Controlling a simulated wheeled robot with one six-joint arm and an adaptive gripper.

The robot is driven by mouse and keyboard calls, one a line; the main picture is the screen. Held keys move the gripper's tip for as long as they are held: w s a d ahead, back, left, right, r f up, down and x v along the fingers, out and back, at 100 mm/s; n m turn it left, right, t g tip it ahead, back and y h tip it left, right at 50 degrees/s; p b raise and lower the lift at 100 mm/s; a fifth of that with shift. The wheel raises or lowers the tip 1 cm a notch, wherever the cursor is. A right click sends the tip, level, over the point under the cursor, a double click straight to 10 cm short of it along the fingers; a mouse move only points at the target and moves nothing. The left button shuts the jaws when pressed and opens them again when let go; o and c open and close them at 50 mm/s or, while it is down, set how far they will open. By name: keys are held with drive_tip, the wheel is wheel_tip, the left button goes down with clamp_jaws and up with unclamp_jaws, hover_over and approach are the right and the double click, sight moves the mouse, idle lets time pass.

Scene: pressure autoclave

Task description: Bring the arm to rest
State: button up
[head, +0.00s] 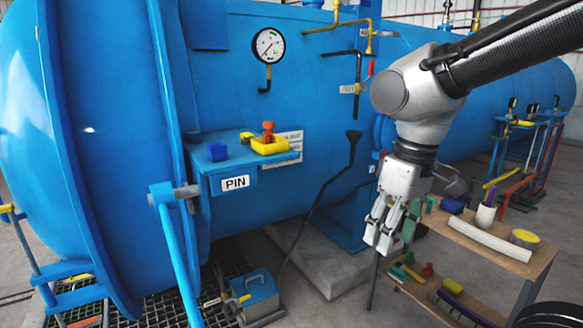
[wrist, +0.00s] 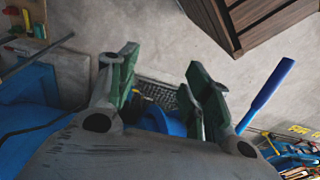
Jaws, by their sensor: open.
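My gripper (head: 384,232) hangs fingers-down at the right of the head view, in front of the blue autoclave (head: 270,125) and left of a wooden shelf cart. Its fingers are apart with nothing between them. In the wrist view my gripper (wrist: 160,85) shows two green-padded fingers with a clear gap, and grey floor and a dark grating beyond. My arm reaches in from the upper right of the head view, bent at a grey joint.
The wooden cart (head: 480,240) carries a cup of pens, a yellow-topped tin and other items close to my gripper. A dark hose and pole (head: 330,190) stand left of my gripper. Floor shows below.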

drive_tip(key=s+d+r+m+t, duration=0.1)
drive_tip(key=d+m, duration=0.1)
drive_tip(key=d, duration=0.4)
drive_tip(key=s+d+r+m+t, duration=0.1)
drive_tip(key=s+d+m, duration=0.1)
drive_tip(key=d, duration=0.4)
drive_tip(key=s+d+r+m+t+h, duration=0.1)
drive_tip(key=d+m, duration=0.2)
drive_tip(key=d, duration=0.4)
drive_tip(key=shift+s+r+t, duration=0.25)
drive_tip(key=shift+s+t, duration=0.05)
drive_tip(key=shift+t, duration=0.1)
